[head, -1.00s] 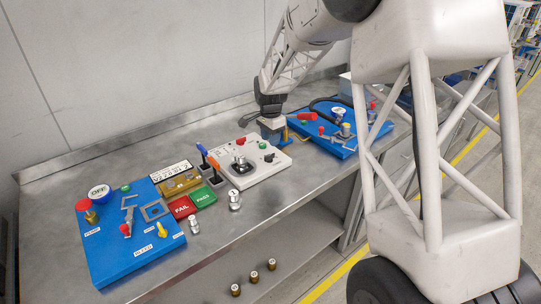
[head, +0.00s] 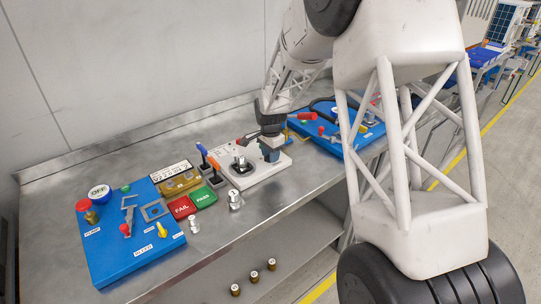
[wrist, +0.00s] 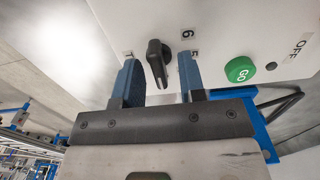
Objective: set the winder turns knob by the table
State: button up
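A black pointer knob (wrist: 157,62) stands on a white panel (wrist: 215,25) in the wrist view, with number labels, among them a 6, printed around it. My gripper (wrist: 158,72) is open, its two blue fingers on either side of the knob, with visible gaps. I cannot tell how deep they reach around it. In the head view my gripper (head: 270,150) is over the right end of the white winder box (head: 240,182) and hides that part. A white plate with printed characters (head: 171,171) stands left of the box; its text is too small to read surely.
A green GO button (wrist: 240,69) and an OFF label lie right of the knob. Blue- and orange-handled levers (head: 208,158) stand left of the box. Blue station boards (head: 125,240) lie at the left and right (head: 345,135). Small metal weights (head: 235,199) stand near the front edge.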

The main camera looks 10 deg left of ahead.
jog(key=shift+f, duration=0.2)
jog(key=shift+c, duration=0.4)
grip_shut()
